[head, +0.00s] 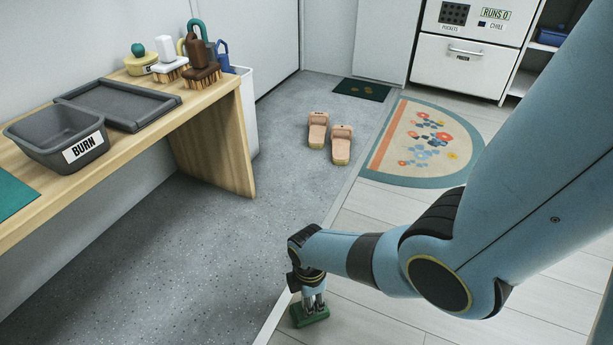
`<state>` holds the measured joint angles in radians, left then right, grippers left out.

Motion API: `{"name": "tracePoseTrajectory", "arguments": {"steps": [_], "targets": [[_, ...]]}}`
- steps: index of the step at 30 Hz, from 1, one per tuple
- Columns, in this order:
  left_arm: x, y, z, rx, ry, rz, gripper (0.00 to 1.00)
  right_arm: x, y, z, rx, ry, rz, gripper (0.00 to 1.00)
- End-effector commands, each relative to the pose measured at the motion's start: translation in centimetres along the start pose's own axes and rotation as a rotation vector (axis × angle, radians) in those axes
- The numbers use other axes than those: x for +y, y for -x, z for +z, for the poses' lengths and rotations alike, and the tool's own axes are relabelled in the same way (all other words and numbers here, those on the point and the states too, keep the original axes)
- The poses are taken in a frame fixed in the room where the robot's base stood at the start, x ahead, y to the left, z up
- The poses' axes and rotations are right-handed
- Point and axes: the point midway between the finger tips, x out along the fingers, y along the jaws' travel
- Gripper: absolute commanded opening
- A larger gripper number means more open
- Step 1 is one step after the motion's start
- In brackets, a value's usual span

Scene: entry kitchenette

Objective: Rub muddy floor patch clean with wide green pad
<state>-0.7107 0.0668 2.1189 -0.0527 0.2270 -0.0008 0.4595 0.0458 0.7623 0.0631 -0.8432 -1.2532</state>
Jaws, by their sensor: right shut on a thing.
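A green pad (310,317) is at the bottom centre of the head view, low at the floor by the seam between grey speckled floor and pale planks. My right gripper (314,300) points down and is shut on the pad from above. The gripper hides part of the pad's top. I cannot tell whether the pad's underside touches the floor. I cannot make out a muddy patch on the bare floor; the pad or my right arm may hide it. My left gripper is not in view.
A wooden bench (215,105) at left holds a grey bin marked BURN (35,148), a dark tray (120,125) and brushes (203,75). Pink slippers (318,135), a dark mat (361,90) and a flowered rug (385,165) lie beyond. Grey floor left of the pad is clear.

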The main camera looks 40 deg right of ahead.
Motion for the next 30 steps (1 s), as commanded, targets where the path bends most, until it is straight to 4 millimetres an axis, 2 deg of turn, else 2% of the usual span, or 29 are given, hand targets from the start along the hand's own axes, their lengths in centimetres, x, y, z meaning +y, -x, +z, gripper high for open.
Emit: {"name": "tracePoseTrajectory", "arguments": {"steps": [7,18,30], "targets": [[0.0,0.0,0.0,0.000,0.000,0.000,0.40,0.0,0.0,0.1,-0.003,0.001,0.001,0.07],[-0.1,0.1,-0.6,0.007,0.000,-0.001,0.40,-0.6,0.3,-1.1,-0.001,0.002,0.003,0.07],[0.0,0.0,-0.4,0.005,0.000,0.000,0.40,-0.4,0.2,-0.9,-0.001,0.001,0.003,0.07]]}}
